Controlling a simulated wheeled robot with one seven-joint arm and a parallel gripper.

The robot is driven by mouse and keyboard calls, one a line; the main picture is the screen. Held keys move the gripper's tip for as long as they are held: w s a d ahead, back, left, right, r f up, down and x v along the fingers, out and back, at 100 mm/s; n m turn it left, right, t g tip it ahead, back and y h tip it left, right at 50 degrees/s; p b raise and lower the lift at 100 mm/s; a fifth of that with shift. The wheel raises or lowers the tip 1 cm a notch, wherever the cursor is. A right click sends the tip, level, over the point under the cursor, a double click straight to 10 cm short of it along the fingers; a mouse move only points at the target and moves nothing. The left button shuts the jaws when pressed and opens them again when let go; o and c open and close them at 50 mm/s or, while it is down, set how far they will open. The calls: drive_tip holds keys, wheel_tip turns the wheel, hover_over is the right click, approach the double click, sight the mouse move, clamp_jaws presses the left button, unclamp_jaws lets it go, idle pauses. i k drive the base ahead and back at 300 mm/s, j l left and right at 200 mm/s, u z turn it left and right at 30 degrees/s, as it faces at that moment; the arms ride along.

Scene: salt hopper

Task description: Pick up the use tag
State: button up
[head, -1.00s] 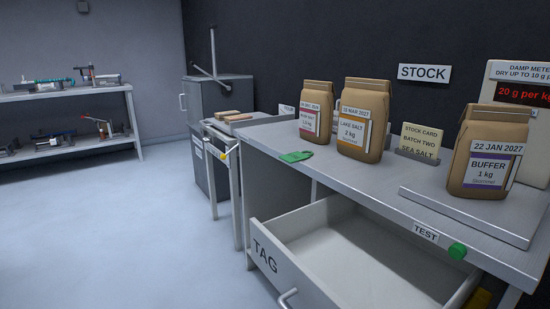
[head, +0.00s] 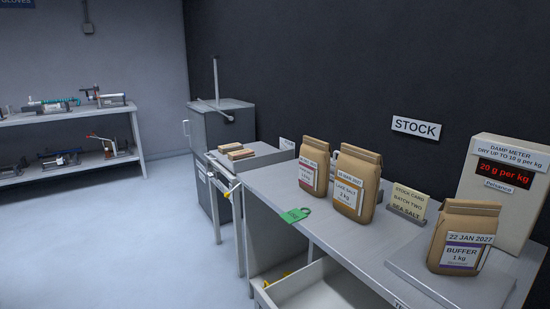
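The green tag (head: 295,215), which I take to be the use tag, lies flat near the left front edge of the grey stock bench (head: 340,238). It has a small hole or loop at its right end. Any writing on it is too small to read. My gripper is not in view.
A lake salt bag (head: 355,184), a stock card (head: 408,202), a buffer bag (head: 463,237) and a damp meter (head: 505,187) reading 20 g per kg stand on the bench. An open drawer (head: 300,280) juts out below. Floor at left is clear.

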sight(292, 217)
drive_tip(key=z, duration=2.05)
drive_tip(key=j+u, duration=0.1)
drive_tip(key=u, duration=2.15)
drive_tip(key=i+j, duration=0.2)
drive_tip(key=j, duration=0.15)
drive_tip(key=i+j+z, duration=0.1)
drive_tip(key=i+j, duration=0.35)
drive_tip(key=j, duration=0.3)
drive_tip(key=i+j+z, duration=0.1)
drive_tip(key=j, duration=0.3)
drive_tip(key=i+j, duration=0.3)
